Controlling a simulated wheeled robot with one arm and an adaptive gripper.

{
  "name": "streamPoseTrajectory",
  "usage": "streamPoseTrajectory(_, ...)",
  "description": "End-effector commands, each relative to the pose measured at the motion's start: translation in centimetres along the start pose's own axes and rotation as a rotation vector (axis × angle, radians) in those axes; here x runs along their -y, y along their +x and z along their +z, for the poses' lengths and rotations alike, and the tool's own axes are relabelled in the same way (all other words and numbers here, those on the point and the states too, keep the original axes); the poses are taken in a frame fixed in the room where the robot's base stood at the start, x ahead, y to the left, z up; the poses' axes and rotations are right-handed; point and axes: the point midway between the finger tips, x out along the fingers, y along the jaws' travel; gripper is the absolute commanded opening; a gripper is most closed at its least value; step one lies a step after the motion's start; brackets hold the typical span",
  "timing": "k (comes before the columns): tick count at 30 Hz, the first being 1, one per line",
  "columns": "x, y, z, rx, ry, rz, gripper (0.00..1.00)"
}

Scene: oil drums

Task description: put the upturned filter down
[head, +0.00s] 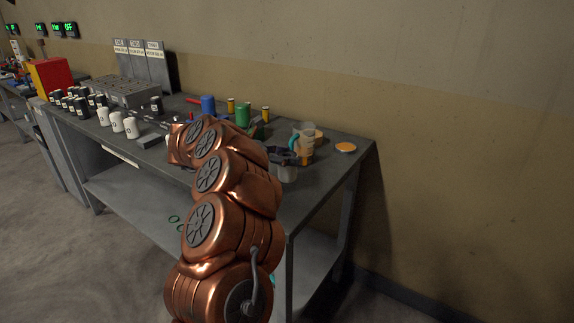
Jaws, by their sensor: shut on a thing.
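My copper arm reaches over the right part of the workbench (325,190). My gripper (281,156) shows as a dark shape to the right of my upper arm links, partly hidden by them. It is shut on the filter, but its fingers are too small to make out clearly. A pale grey, cup-like shape (286,174) shows just below the dark shape. I cannot tell whether this is the filter, or whether it touches the bench top. Several white filters (116,122) and black filters (80,105) stand on the left part of the bench.
A clear jug (305,138) with orange contents stands just beyond my gripper. An orange-topped round dish (345,147) sits near the right end. Green (243,114) and blue (208,106) cylinders stand at the back. Bare bench top shows around the dish. A red box (51,76) stands far left.

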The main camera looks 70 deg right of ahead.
Motion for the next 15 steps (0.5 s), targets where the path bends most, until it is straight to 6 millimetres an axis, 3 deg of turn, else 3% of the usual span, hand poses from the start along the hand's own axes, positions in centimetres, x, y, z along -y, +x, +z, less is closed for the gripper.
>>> streamPoseTrajectory(3,-0.4,0.5,0.2,0.003,0.000,-0.002,0.12)
streamPoseTrajectory(9,-0.4,1.1,-2.1,0.002,-0.002,-0.001,0.12)
streamPoseTrajectory(15,-0.4,1.4,-3.3,0.001,-0.001,0.001,0.12)
